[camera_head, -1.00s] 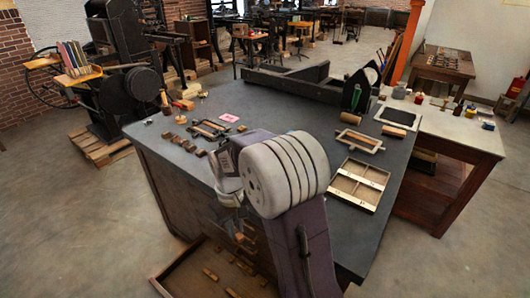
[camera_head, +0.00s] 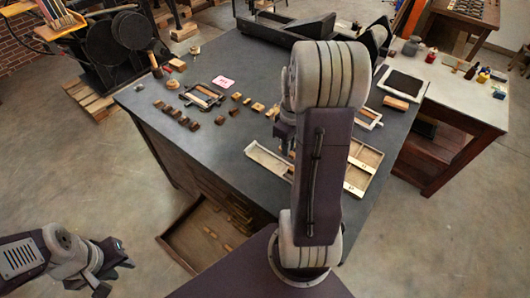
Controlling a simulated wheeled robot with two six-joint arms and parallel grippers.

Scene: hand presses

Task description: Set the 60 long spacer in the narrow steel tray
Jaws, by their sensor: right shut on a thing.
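A narrow light-rimmed tray (camera_head: 262,160) lies on the dark tabletop, left of my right arm; its right end is hidden by that arm. I take it for the narrow steel tray. My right gripper (camera_head: 286,143) is over the tray's right part, mostly covered by my arm. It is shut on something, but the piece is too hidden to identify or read. I cannot make out which piece is the 60 long spacer. My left gripper (camera_head: 112,274) is low at the left, away from the table, with its fingers apart and empty.
A compartmented tray (camera_head: 372,155) lies right of my arm. An open drawer (camera_head: 183,246) with several wooden pieces juts out below the table's front edge. Several small blocks, a dark frame (camera_head: 222,92) and a pink card (camera_head: 224,82) lie on the left tabletop. Bare tabletop (camera_head: 215,155) lies between.

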